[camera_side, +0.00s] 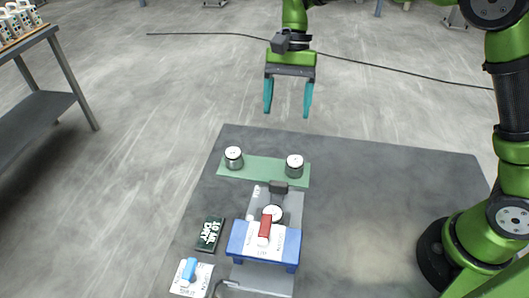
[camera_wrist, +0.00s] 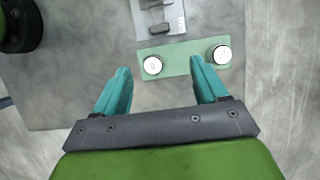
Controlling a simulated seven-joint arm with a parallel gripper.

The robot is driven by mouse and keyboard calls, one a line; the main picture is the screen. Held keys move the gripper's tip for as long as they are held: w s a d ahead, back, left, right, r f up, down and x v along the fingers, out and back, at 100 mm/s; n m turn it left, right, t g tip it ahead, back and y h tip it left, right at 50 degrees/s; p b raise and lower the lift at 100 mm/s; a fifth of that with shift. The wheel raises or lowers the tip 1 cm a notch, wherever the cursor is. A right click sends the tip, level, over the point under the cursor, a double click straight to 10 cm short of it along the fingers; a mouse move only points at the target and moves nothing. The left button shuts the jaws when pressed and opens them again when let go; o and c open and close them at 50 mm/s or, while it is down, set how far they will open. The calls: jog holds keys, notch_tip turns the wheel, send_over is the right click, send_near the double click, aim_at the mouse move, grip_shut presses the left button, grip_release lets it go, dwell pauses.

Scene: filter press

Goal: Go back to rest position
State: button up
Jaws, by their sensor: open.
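My gripper (camera_side: 288,98) is open and empty, with its two teal fingers spread and pointing down. In the side view it hangs in the air above the far edge of the dark table. In the wrist view the gripper (camera_wrist: 160,88) shows nothing between its fingers but the table surface. It touches nothing.
On the table (camera_side: 400,190) lies a green strip (camera_side: 264,170) with two white-topped cylinders, (camera_side: 234,157) and (camera_side: 294,166). Nearer stand a blue press part with a red handle (camera_side: 265,226), a dark label card (camera_side: 210,234) and a blue item (camera_side: 189,268). The table's right side is clear.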

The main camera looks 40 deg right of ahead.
jog(key=s+d+r+n+t, duration=0.2)
jog(key=s+d+t, duration=0.3)
jog(key=s, duration=0.3)
jog(key=s+d+r+n+t+h, duration=0.1)
jog(key=s+d+r+n+t, duration=0.2)
jog(key=s, duration=0.6)
jog(key=d+t, duration=0.2)
jog(key=d, duration=0.1)
jog(key=shift+s+d+r, duration=0.2)
jog(key=shift+d+r, duration=0.1)
jog(key=shift+r, duration=0.05)
dwell(0.6)
